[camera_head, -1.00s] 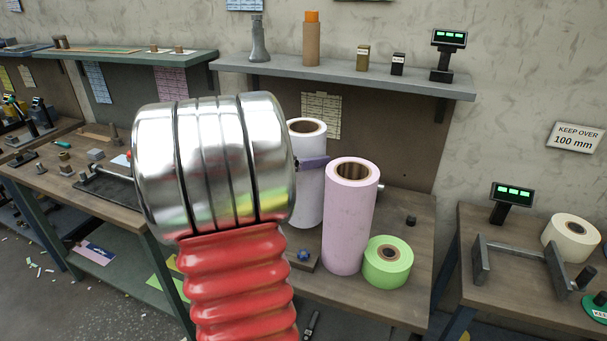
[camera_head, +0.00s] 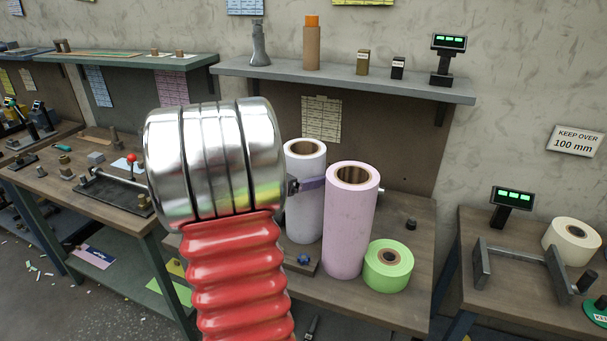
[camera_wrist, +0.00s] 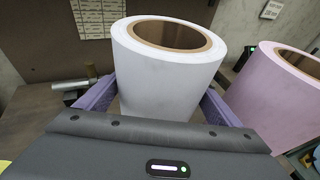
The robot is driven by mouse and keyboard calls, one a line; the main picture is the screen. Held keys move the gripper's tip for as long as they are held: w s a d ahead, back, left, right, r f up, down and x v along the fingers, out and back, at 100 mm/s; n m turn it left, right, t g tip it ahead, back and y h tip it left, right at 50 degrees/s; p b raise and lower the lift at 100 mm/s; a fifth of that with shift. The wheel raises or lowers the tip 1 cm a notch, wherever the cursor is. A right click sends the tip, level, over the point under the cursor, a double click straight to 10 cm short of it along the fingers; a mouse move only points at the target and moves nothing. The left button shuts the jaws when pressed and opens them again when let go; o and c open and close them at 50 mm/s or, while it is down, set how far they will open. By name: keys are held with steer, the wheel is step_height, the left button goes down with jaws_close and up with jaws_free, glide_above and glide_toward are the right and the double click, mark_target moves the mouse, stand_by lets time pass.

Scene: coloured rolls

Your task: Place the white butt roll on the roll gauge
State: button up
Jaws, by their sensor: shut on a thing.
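A tall white roll (camera_head: 304,205) with a brown core is held upright at the back of the middle bench, behind the pink roll. My gripper (camera_head: 302,184) is shut on it, with a purple finger across its side. In the wrist view the white roll (camera_wrist: 165,75) sits between the two purple fingers of my gripper (camera_wrist: 160,100). I cannot tell whether its base touches the bench. A dark metal cradle (camera_head: 523,250) on the right bench, near a green display (camera_head: 512,198), looks like the roll gauge. It is empty and far from my gripper.
The pink roll (camera_head: 349,225) stands close to the right of the white roll, with a low green roll (camera_head: 388,268) beside it. A shelf (camera_head: 350,82) runs above the middle bench.

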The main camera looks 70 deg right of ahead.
steer(key=o, duration=1.9)
steer(key=shift+f, duration=0.1)
steer(key=v, duration=1.2)
